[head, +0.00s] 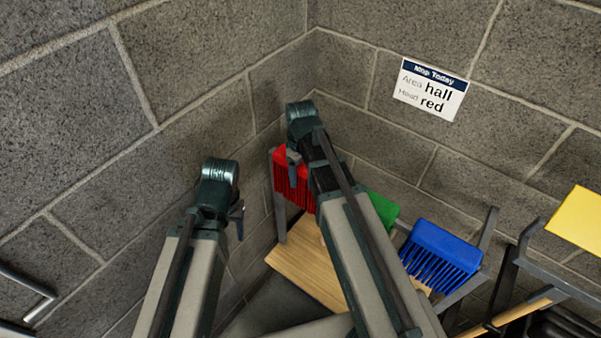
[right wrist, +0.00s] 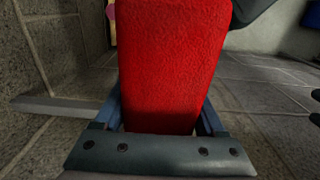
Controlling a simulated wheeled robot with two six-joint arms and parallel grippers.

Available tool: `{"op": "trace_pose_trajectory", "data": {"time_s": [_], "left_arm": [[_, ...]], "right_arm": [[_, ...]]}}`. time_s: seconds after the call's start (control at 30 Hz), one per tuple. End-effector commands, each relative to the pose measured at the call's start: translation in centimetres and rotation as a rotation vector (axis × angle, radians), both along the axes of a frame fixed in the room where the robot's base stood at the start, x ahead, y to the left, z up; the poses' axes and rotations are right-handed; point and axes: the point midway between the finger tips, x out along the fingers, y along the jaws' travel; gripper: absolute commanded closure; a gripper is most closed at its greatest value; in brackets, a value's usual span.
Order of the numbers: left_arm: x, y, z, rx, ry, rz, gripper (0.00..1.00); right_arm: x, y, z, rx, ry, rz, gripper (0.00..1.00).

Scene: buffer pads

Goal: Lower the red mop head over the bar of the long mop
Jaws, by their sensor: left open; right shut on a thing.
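The red mop head (head: 284,178), with hanging red strands, is in the corner beside a grey upright in the head view. My right gripper (head: 293,158) is at its top, partly in front of it. In the right wrist view the red mop head (right wrist: 172,65) fills the space between the two blue-grey fingers, and the gripper is shut on it. I cannot tell whether it still touches the grey upright. My left gripper (head: 238,217) is open and empty, left of the red head and apart from it. I cannot make out the long mop's bar.
A green mop head (head: 382,208), partly behind my right arm, and a blue mop head (head: 438,258) are on the right. A wooden board (head: 305,272) lies below. A sign (head: 431,88) reads "hall" and "red". A yellow thing (head: 578,218) and a wooden handle (head: 518,313) are far right.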

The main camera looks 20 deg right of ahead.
Motion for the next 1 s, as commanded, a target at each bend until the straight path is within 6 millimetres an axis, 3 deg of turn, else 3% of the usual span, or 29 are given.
{"op": "trace_pose_trajectory", "data": {"time_s": [0.03, 0.17, 0.37, 1.0], "left_arm": [[0.0, 0.0, 0.0, 0.0, 0.0, 0.0, 0.47], [0.0, 0.0, 0.0, 0.0, 0.0, 0.0, 0.47], [0.0, 0.0, 0.6, 0.0, 0.0, 0.0, 0.47], [0.0, 0.0, 6.7, 0.0, 0.0, -0.001, 0.47]], "right_arm": [[0.0, 0.0, 0.0, 0.0, 0.0, 0.0, 0.77], [0.0, 0.0, 0.0, 0.0, 0.0, 0.0, 1.0], [0.0, 0.0, 0.6, 0.0, 0.0, 0.0, 1.0], [0.0, 0.0, 6.7, 0.0, 0.0, 0.0, 1.0]]}}
